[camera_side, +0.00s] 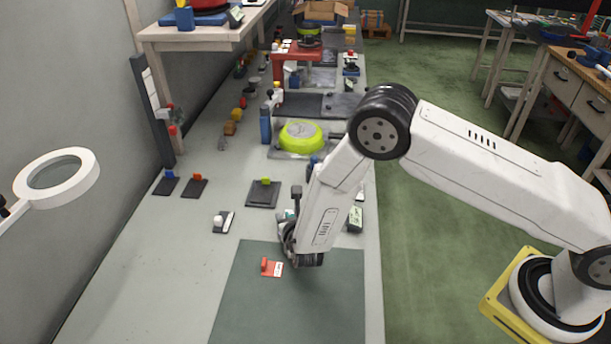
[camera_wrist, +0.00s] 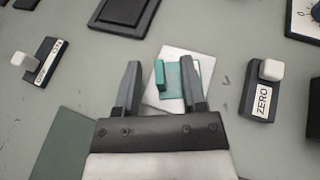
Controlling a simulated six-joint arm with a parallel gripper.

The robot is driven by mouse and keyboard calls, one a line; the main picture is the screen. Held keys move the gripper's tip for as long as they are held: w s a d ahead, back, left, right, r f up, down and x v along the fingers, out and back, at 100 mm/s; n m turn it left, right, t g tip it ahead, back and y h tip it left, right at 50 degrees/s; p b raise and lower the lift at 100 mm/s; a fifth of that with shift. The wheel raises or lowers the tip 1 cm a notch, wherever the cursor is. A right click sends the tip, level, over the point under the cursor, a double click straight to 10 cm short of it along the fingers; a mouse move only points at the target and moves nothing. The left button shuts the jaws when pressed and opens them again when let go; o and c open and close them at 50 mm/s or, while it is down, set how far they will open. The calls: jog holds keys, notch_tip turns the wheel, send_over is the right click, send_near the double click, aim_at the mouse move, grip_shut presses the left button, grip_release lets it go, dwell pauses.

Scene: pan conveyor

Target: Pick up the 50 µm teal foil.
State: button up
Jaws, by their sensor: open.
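The teal foil (camera_wrist: 175,88) is a small flat teal piece with a raised teal tab (camera_wrist: 160,75) at its left edge. It lies on a pale square plate (camera_wrist: 168,55) in the wrist view. My gripper (camera_wrist: 160,66) is open, with one finger left of the tab and the other over the right part of the foil in the picture. That finger hides part of the foil, and its thickness marking cannot be read. In the side view my gripper (camera_side: 292,238) is low over the bench at the far edge of the green mat, and the foil is mostly hidden there.
A red tabbed piece (camera_side: 272,268) lies on the green mat (camera_side: 300,310). In the wrist view a block marked ZERO (camera_wrist: 262,100) stands right, and another white-knobbed block (camera_wrist: 42,62) left. A dark plate (camera_wrist: 125,14) lies beyond. The bench's left front is clear.

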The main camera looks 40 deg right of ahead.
dwell(0.3)
grip_shut()
jog(key=shift+r, duration=0.1)
jog(key=shift+r, duration=1)
jog(key=s+d+r, duration=0.2)
jog(key=s+r, duration=0.8)
jog(key=s, duration=0.3)
jog(key=shift+s+d+r, duration=0.35)
jog(key=shift+r, duration=0.05)
